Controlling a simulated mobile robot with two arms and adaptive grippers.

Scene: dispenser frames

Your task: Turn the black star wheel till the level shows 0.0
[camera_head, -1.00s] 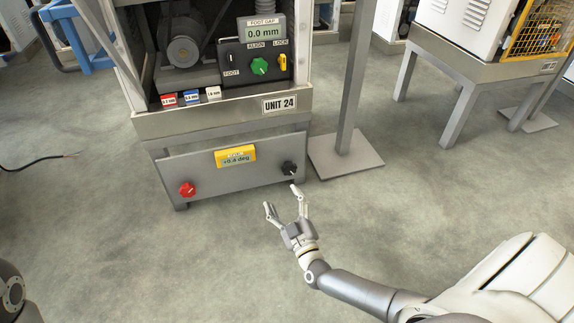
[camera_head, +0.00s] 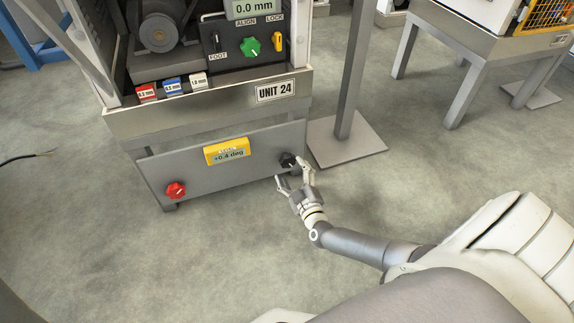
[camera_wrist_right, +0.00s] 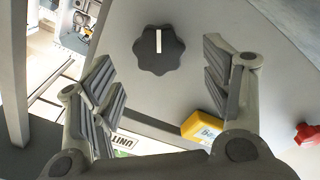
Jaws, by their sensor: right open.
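The black star wheel (camera_head: 288,160) is on the right end of the grey lower panel. In the right wrist view the black star wheel (camera_wrist_right: 159,50) shows whole, with a white mark on its face. The yellow level (camera_head: 227,151) sits mid-panel and reads +0.4 deg; part of it also shows in the right wrist view (camera_wrist_right: 205,127). My right gripper (camera_head: 294,172) is open just in front of the wheel. In the right wrist view its fingers (camera_wrist_right: 160,85) stand apart, with the wheel beyond and between them, not gripped. My left gripper is not in view.
A red star wheel (camera_head: 176,190) is on the panel's left end. Above are a green knob (camera_head: 250,46), a yellow lock switch (camera_head: 277,41) and red, blue and white blocks (camera_head: 172,86). A grey post on a floor plate (camera_head: 345,145) stands close to the right.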

